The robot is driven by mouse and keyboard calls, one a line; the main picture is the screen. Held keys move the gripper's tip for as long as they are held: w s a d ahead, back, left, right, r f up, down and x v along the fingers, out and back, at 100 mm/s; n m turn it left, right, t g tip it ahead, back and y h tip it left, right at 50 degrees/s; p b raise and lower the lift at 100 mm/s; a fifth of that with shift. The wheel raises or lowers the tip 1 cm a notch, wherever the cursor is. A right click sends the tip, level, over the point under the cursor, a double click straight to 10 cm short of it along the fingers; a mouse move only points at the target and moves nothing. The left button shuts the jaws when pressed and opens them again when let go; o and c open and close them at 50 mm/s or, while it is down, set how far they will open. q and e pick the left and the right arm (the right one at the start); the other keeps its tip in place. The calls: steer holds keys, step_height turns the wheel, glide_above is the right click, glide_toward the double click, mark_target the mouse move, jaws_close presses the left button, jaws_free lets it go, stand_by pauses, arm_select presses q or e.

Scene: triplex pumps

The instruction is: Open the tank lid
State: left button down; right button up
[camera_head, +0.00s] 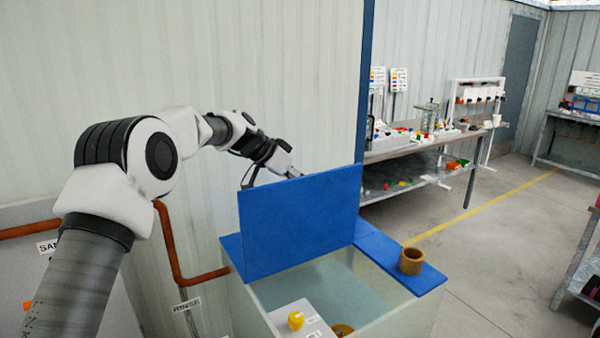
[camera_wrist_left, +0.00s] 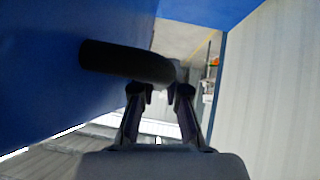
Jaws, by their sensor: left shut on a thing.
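The blue tank lid (camera_head: 298,228) stands raised, close to upright, on the glass-walled tank (camera_head: 385,320). The lid's blue face also fills the left of the left wrist view (camera_wrist_left: 50,100). A dark curved handle (camera_wrist_left: 125,62) sticks out from that face. My left gripper (camera_head: 290,174) reaches behind the lid's top edge, and the lid partly hides it. In the left wrist view the gripper fingers (camera_wrist_left: 160,92) are shut on the end of the handle. My right gripper is not in view.
A brown cup-like ring (camera_head: 411,261) sits on the tank's blue right rim. A white box with a yellow knob (camera_head: 296,320) is at the tank's front. An orange pipe (camera_head: 175,255) runs along the wall at left.

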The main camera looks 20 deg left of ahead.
arm_select(q)
steer(key=shift+w+a+f+g+h+p, duration=0.15)
steer(key=shift+a+g+h+p, duration=0.15)
steer(key=shift+p, duration=0.4)
steer(key=shift+w+a+f, duration=0.1)
steer(key=shift+w+a, duration=0.1)
steer(key=c, duration=1.4)
jaws_free()
steer(key=shift+d, duration=0.1)
steer(key=shift+c, duration=0.2)
steer(key=v, duration=1.2)
